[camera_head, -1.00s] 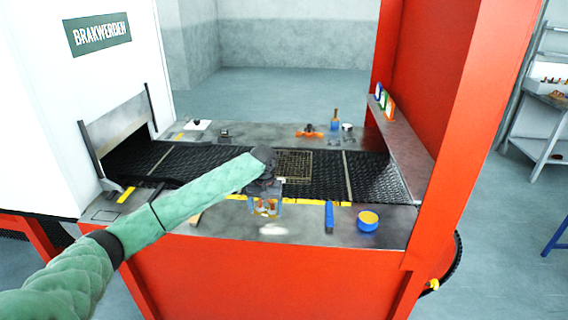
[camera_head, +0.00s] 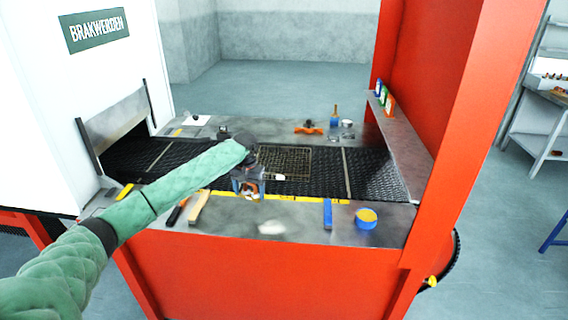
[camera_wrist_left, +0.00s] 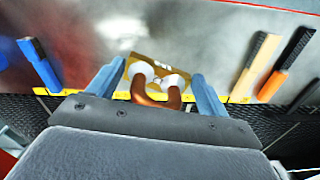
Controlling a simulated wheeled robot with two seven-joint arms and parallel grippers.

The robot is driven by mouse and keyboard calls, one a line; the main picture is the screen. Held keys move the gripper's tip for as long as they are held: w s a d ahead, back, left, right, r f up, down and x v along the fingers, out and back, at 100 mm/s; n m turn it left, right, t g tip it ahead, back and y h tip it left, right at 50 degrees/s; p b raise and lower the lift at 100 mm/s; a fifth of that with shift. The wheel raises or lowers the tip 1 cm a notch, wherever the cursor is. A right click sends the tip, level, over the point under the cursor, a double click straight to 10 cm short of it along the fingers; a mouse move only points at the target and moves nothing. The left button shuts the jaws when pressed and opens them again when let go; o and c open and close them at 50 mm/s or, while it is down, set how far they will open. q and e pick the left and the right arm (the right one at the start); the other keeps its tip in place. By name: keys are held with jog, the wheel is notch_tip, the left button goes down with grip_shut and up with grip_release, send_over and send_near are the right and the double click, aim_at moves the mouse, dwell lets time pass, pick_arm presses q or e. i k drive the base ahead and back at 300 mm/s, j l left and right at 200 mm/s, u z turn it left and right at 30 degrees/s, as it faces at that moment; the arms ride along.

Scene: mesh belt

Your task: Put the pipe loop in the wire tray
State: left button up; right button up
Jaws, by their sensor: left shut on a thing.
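The pipe loop (camera_wrist_left: 156,98) is a copper-coloured U with white ends and a labelled brass-coloured plate, seen between my fingers in the left wrist view. My left gripper (camera_head: 249,192) is shut on it; it also shows in the left wrist view (camera_wrist_left: 157,90). In the head view the loop (camera_head: 250,191) is small and partly hidden by the fingers. It is held above the front edge of the belt, left of and nearer than the wire tray. The wire tray (camera_head: 297,164) is a brownish grid on the black mesh belt, its left part close behind my wrist. My right gripper is not in view.
On the front ledge lie a wooden-handled tool (camera_head: 199,207), a dark tool (camera_head: 178,210), a blue bar (camera_head: 328,213) and a blue pot with yellow top (camera_head: 366,219). An orange item (camera_head: 308,129) lies on the back ledge. A red post (camera_head: 470,150) stands at right.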

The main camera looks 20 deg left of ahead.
aim_at(285, 159)
jog(key=i, duration=1.9)
